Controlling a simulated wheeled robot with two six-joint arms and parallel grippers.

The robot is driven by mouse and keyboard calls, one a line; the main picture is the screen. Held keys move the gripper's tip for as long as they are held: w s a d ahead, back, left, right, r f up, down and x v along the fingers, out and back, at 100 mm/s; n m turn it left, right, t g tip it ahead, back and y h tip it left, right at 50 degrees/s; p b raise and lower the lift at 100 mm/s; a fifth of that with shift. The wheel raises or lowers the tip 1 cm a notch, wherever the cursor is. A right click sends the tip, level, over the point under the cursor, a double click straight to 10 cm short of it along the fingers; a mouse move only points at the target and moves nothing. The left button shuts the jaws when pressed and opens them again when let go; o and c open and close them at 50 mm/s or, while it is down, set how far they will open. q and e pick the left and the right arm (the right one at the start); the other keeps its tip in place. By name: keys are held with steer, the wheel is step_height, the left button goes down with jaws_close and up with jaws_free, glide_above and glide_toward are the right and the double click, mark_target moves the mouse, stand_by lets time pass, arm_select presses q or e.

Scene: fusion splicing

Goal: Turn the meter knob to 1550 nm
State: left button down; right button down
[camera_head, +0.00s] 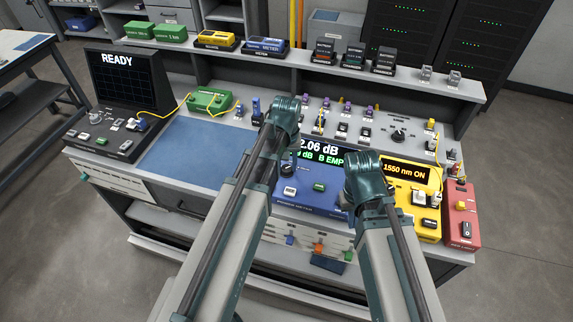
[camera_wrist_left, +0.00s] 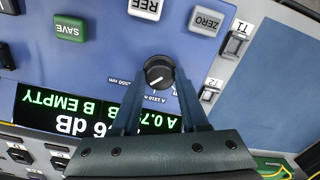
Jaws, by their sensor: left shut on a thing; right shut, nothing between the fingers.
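The blue power meter (camera_head: 305,200) stands at the bench's front middle, its screen partly covered by my left arm. Its round black knob (camera_wrist_left: 159,72) shows upside down in the left wrist view. A white mark on the knob points down-left in that view, toward small wavelength print. The print is too small and partly covered to read fully. My left gripper (camera_wrist_left: 160,88) is shut on the knob, one finger on each side. My right gripper (camera_head: 362,178) is over the meter's right end; its wrist shows, its fingertips are hidden.
A yellow light source (camera_head: 428,229) reading "1550 nm ON" and a red box (camera_head: 461,205) stand right of the meter. A blue mat (camera_head: 185,152) lies clear to the left.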

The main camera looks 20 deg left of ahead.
mark_target(286, 168)
arm_select(q)
steer(key=shift+m, duration=0.5)
stand_by(0.3)
steer(key=shift+c, duration=2.1)
jaws_free()
steer(key=shift+r, duration=0.1)
step_height(286, 168, up, 14)
steer(key=p, duration=1.3)
steer(key=shift+f+p, duration=0.2)
steer(key=shift+p, duration=0.2)
